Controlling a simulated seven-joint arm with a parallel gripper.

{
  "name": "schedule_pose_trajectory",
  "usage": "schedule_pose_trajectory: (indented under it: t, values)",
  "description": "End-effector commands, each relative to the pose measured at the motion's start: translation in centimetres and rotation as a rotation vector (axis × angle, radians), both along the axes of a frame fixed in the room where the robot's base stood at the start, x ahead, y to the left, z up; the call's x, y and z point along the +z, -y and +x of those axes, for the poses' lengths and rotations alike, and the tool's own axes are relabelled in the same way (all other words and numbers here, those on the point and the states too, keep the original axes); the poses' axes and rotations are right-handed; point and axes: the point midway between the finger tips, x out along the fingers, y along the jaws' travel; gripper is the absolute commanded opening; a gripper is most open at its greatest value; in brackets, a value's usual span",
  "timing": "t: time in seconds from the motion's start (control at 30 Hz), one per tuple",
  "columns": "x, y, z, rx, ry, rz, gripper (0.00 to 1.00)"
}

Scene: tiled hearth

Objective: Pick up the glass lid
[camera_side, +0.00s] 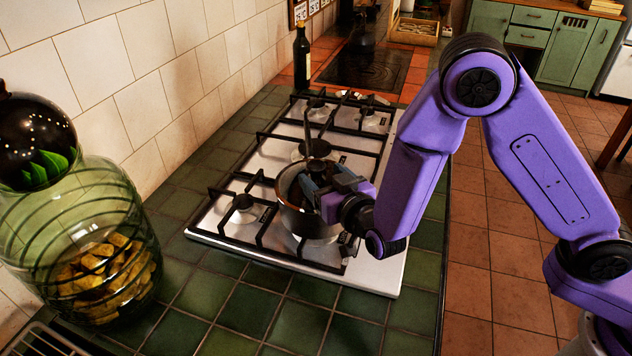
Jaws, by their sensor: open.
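A metal pot (312,226) stands on the front part of the gas hob. My gripper (308,186) is open, reaching in from the right at the pot's mouth, with its fingers over or inside the rim. The gripper covers much of the pot's opening. I cannot clearly make out a glass lid there, nor tell whether the fingers touch anything. A dark rounded piece (318,149) shows just behind the pot's rim; I cannot tell whether it belongs to a lid.
The steel hob (375,273) has raised black grates. A large green glass jar (125,195) with yellow contents stands at left, with a dark, shiny round object (35,125) at its upper left. A dark bottle (302,62) stands by the tiled wall.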

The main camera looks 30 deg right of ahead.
Motion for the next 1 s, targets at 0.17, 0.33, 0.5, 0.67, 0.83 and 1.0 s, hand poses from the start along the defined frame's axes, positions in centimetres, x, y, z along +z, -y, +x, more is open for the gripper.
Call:
schedule_pose_trajectory:
  t: [0.17, 0.33, 0.5, 0.67, 0.83, 1.0]
  values:
    - [-0.2, 0.0, 1.0, -0.001, -0.001, 0.001, 0.7]
    - [-0.5, 0.0, 3.2, -0.002, 0.0, 0.002, 0.7]
    - [-0.8, -0.1, 5.1, 0.0, 0.0, 0.001, 0.7]
    - [-0.8, -0.1, 5.7, 0.0, 0.0, 0.0, 0.7]
    - [-0.8, -0.1, 5.6, 0.0, -0.001, 0.0, 0.67]
    - [-0.8, -0.1, 5.6, 0.0, 0.0, 0.0, 0.11]
